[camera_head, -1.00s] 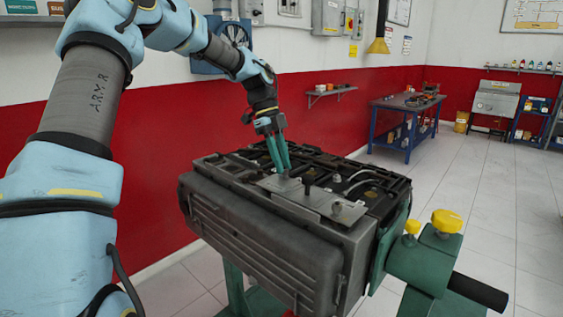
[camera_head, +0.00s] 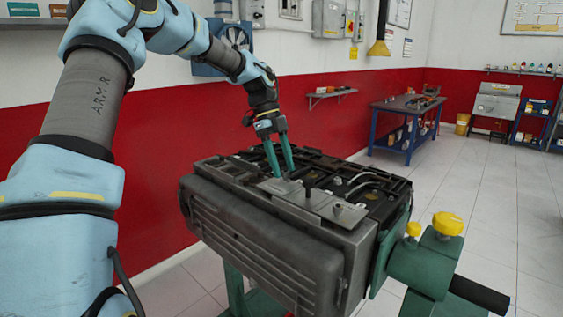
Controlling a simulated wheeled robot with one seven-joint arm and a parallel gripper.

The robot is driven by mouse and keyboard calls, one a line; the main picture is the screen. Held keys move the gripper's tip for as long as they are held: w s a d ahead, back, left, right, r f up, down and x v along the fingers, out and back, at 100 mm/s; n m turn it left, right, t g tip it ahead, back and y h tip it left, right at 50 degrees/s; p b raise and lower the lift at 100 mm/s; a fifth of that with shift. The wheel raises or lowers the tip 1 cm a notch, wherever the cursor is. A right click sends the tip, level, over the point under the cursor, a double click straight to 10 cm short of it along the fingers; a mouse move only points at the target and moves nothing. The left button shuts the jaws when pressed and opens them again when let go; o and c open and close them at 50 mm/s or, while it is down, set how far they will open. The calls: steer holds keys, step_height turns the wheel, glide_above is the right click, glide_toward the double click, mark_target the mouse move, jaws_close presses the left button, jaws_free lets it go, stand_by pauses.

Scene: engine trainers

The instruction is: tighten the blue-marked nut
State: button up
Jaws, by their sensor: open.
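My gripper (camera_head: 283,174) points down at the left end of a flat grey plate (camera_head: 312,204) on top of the engine (camera_head: 262,234). Its two teal fingers stand apart, with their tips close to the plate. I cannot tell whether a nut sits between them. A dark upright stud (camera_head: 308,185) stands to the right of the fingers. A round bolt head or nut (camera_head: 337,208) shows at the plate's right end. No blue mark can be made out on any of these at this size.
The engine is held on a green stand (camera_head: 412,262) with yellow knobs (camera_head: 447,223) at the right. Cables and fittings cover the engine's far top side. A blue workbench (camera_head: 405,125) stands behind, near the red wall. The tiled floor (camera_head: 480,190) at the right is clear.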

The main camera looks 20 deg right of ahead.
steer(key=b+v, duration=0.3)
steer(key=v, duration=0.7)
steer(key=shift+r, duration=0.35)
steer(key=shift+w, duration=0.1)
